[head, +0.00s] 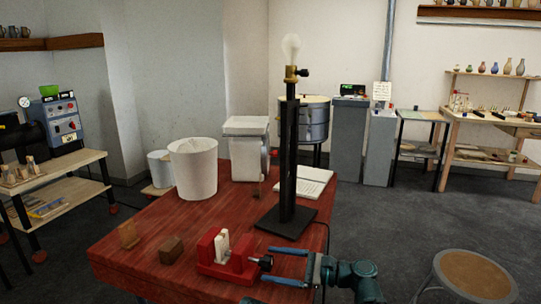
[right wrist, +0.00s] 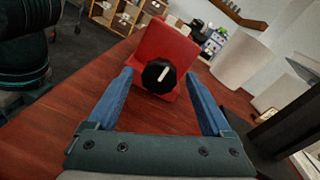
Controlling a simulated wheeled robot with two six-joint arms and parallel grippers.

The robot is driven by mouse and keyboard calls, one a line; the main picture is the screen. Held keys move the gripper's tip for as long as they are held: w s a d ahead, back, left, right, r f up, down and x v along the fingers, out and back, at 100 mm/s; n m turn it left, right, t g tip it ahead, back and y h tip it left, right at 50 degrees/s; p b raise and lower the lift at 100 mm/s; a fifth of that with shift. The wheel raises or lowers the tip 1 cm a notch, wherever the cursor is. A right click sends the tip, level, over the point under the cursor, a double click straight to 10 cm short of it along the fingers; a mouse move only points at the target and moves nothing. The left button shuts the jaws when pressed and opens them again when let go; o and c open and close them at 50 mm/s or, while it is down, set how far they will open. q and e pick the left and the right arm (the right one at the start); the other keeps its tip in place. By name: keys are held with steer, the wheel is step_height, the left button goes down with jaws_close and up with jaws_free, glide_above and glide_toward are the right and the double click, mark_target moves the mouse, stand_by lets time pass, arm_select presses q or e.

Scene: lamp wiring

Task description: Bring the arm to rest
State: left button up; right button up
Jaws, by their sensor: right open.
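My right gripper (head: 268,264) is open at the table's front edge, its two blue fingers pointing left toward a red vise (head: 228,262). A white piece (head: 221,247) stands in the vise. In the right wrist view the open fingers (right wrist: 158,76) lie on either side of the vise's black knob (right wrist: 158,75), with gaps and nothing held; the red vise body (right wrist: 172,42) is just beyond. A black lamp stand (head: 288,160) with a clear bulb (head: 291,48) on top stands upright behind the gripper. My left gripper is not in view.
The red wooden table (head: 150,225) also bears a white shade (head: 193,167), a white box-like device (head: 246,148), a paper pad (head: 315,181) and small brown blocks (head: 171,250). A round stool (head: 472,275) stands at the right front. The floor to the right is mostly clear.

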steer(key=m, duration=0.3)
steer(key=shift+m, duration=0.3)
stand_by(0.3)
